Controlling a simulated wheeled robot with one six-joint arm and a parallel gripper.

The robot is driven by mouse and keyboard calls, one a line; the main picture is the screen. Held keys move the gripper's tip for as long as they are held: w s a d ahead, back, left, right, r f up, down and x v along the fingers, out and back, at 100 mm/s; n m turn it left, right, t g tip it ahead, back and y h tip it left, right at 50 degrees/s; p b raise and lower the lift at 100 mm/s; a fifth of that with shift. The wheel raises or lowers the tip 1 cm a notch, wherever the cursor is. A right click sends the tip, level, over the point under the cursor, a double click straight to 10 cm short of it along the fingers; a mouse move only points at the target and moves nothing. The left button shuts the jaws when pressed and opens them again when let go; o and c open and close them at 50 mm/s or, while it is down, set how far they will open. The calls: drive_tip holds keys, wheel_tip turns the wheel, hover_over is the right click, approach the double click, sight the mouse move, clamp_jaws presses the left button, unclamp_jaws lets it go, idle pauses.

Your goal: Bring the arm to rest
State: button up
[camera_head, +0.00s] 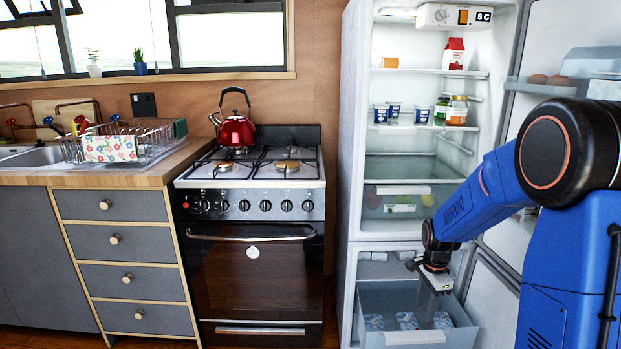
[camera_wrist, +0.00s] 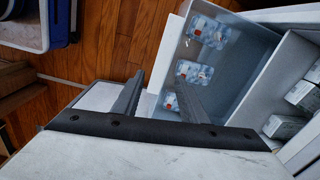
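My blue and black arm (camera_head: 475,205) reaches in from the right, bent down toward the lower part of the open fridge (camera_head: 352,130). My gripper (camera_head: 437,287) is low in front of the freezer section, over the pulled-out drawer (camera_head: 375,335). In the wrist view, my gripper (camera_wrist: 158,77) shows two dark fingers spread apart with nothing between them. The drawer (camera_wrist: 258,45) lies beyond the fingers there, with several blue and white packets (camera_wrist: 194,71) inside. The right finger overlaps the packets in the picture; I cannot tell any contact.
The open fridge door (camera_head: 585,30) stands at the right, close behind my arm. The stove (camera_head: 255,265) with a red kettle (camera_head: 236,131) is left of the fridge. Grey counter drawers (camera_head: 120,242) and a dish rack (camera_head: 150,145) are farther left. Bare wooden floor (camera_wrist: 125,40) shows beside the drawer.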

drive_tip(key=s+a+r+n+t, duration=0.2)
drive_tip(key=s+r+n, duration=0.4)
drive_tip(key=s+r, duration=0.45)
drive_tip(key=s+a+r+n+t, duration=0.1)
drive_tip(key=s+a+r+n, duration=0.2)
drive_tip(key=s+r+n, duration=0.7)
drive_tip(key=s+f+t, duration=0.1)
drive_tip(key=s, duration=1.1)
drive_tip(key=shift+a+t, duration=0.3)
drive_tip(key=shift+a, duration=0.1)
